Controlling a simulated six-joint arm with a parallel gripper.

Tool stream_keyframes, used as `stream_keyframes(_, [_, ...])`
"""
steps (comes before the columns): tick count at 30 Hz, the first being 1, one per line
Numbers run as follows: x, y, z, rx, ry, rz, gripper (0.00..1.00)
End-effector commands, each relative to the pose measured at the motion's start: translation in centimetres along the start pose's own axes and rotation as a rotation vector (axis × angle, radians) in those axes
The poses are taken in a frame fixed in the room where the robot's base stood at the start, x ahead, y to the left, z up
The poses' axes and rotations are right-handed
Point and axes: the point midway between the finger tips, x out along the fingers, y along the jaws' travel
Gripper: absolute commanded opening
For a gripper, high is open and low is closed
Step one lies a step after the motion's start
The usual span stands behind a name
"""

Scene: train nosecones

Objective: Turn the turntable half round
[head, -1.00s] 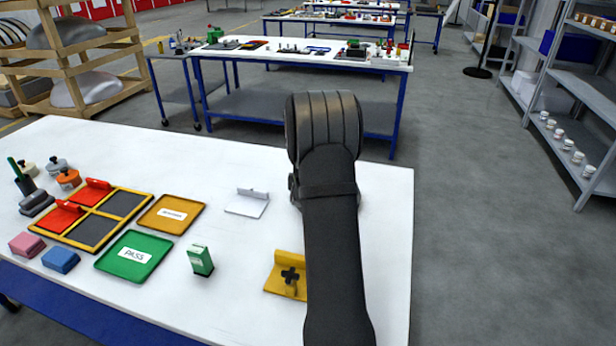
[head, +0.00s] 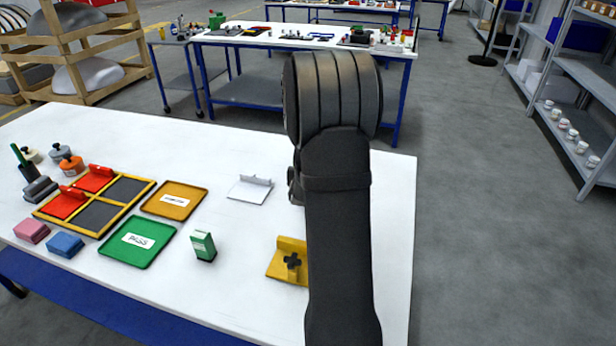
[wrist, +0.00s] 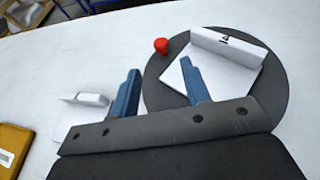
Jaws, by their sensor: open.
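The turntable is a dark grey disc (wrist: 270,92) in the wrist view, lying on the white table. A white angled bracket (wrist: 228,50) with an upright wall sits on it. A red knob (wrist: 161,46) stands at the disc's left rim. My gripper (wrist: 160,68) has its blue fingers apart, with nothing between them. In the picture, the knob appears just beyond the gap between the fingertips; I cannot tell the height difference. The right finger overlaps the disc and bracket in view. In the head view my arm hides the turntable and gripper.
A white bracket (head: 250,188) lies left of my arm. The table's right edge is close to my arm.

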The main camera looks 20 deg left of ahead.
Motion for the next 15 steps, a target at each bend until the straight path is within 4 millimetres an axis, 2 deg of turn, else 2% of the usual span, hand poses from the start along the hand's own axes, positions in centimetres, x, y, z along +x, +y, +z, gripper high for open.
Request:
stream_keyframes(3, [-2.5, 0.0, 0.1, 0.0, -0.001, 0.0, 0.43])
stream_keyframes(9, [-6.0, 0.0, 0.1, -0.001, -0.002, 0.001, 0.43])
stream_keyframes(15, [-7.8, 0.0, 0.1, 0.0, -0.002, 0.001, 0.43])
